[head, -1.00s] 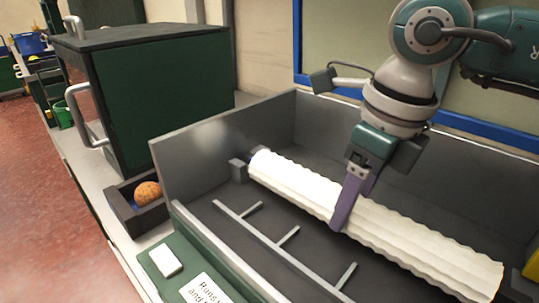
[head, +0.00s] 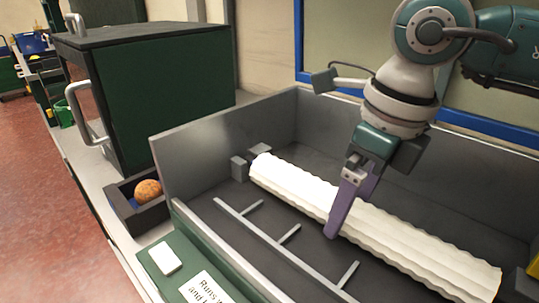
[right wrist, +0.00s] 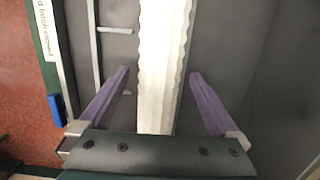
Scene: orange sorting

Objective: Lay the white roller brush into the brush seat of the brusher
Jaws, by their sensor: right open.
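The white roller brush (head: 415,242) lies lengthwise in the dark open trough of the brusher (head: 215,145). Its left end is at a grey seat bracket (head: 240,168) and its right end is near another dark bracket (head: 524,285). It appears to rest in the brush seat; the contact at the ends is hard to see. My right gripper (head: 345,212) reaches down over the middle of the brush. In the right wrist view its purple fingers (right wrist: 160,74) are open, one on each side of the brush (right wrist: 158,105), with gaps between. My left gripper is out of view.
A grey rail with short prongs (head: 288,236) runs along the trough's front. A dark green box with handles (head: 165,95) stands left. A small dark tray (head: 125,205) holds an orange (head: 147,191). The trough walls enclose my right gripper.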

